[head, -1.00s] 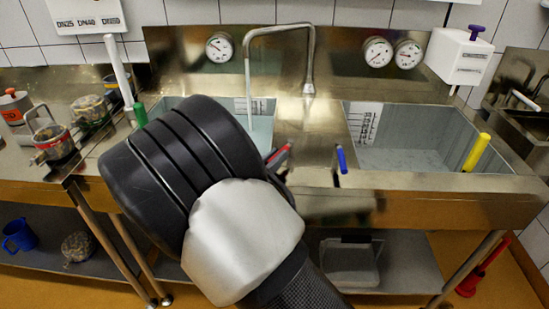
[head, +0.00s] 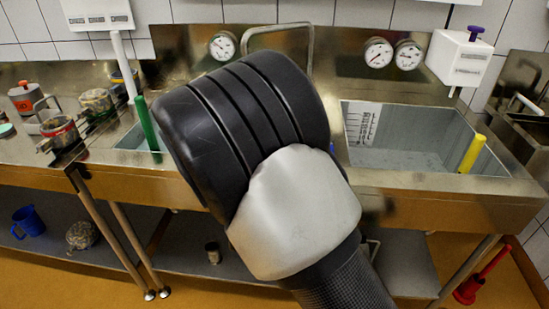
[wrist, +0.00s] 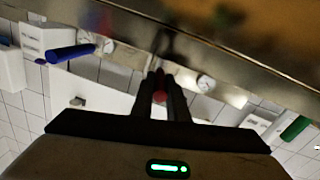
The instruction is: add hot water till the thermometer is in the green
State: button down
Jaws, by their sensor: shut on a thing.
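My gripper (wrist: 160,88) is shut on a red lever (wrist: 160,97), seen between its two fingers in the wrist view. In the head view my arm hides the gripper, the red lever and most of the left basin (head: 130,142). A curved steel spout (head: 281,27) rises behind my arm; its outlet and any water are hidden. A blue lever (wrist: 70,52) shows in the wrist view. A round gauge (head: 222,46) is on the back panel above the left basin, and two gauges (head: 377,53) (head: 409,54) sit further right. Their dials are too small to read.
A green rod (head: 147,123) stands at the left basin. A yellow rod (head: 472,153) leans in the right basin (head: 410,160). A white box with a purple knob (head: 460,57) hangs at the right. Pots (head: 59,133) crowd the left counter.

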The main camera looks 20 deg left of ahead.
jog(key=shift+d+n+y, duration=0.4)
jog(key=shift+n+y, duration=0.1)
jog(key=shift+y, duration=0.3)
jog(key=shift+b, duration=0.3)
jog(key=c, duration=1.7)
grip_release()
jog(key=shift+c, duration=0.2)
jog(key=s+d+p, duration=0.1)
jog(key=s+p, duration=0.2)
jog(key=s, duration=0.5)
jog(key=s+d+p, duration=0.2)
jog(key=s+p, duration=0.2)
jog(key=s, duration=0.5)
jog(key=shift+d, duration=0.25)
